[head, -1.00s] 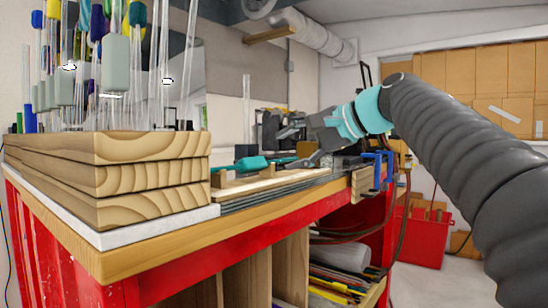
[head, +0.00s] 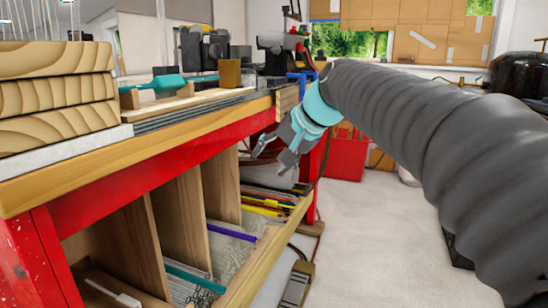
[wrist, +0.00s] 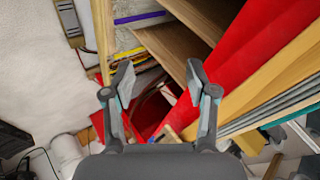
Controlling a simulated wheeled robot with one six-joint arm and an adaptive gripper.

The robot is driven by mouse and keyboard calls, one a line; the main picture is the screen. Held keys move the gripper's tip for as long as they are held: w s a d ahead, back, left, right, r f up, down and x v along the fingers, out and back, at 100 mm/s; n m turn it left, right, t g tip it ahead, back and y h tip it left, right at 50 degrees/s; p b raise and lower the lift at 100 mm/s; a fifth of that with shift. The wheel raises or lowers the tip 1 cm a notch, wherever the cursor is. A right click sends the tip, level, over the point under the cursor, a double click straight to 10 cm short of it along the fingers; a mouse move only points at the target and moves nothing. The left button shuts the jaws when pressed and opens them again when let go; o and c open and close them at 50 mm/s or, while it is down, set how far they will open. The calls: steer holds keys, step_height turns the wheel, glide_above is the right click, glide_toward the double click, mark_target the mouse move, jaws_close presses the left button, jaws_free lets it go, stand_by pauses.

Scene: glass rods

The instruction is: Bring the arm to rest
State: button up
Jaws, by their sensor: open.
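My gripper (head: 272,158) hangs in front of the red-framed workbench (head: 130,168), below the edge of its top, at the end of my grey-sleeved arm. Its fingers are spread and nothing is between them. In the wrist view my gripper (wrist: 162,88) shows both fingers apart, with wooden shelf dividers (wrist: 165,55) and the red bench frame (wrist: 240,55) beyond them.
Glass rods (head: 230,245) lie in the wooden compartments under the bench. Stacked wooden blocks (head: 55,95) and a teal-handled tool (head: 155,85) are on top. A red bin (head: 345,158) stands behind my arm.

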steer(key=s+d+f+h, duration=0.2)
steer(key=s+d+f, duration=0.3)
steer(key=s+f, duration=0.2)
steer(key=s+d+f+n+h, duration=0.1)
steer(key=s+d+f+h, duration=0.1)
steer(key=s+d+f, duration=0.3)
steer(key=s+d+f+n+h, duration=0.1)
steer(key=s+d+f+h, duration=0.1)
steer(key=s+d+f, duration=0.4)
steer(key=shift+s+f, duration=2.15)
steer(key=shift+s, duration=2.25)
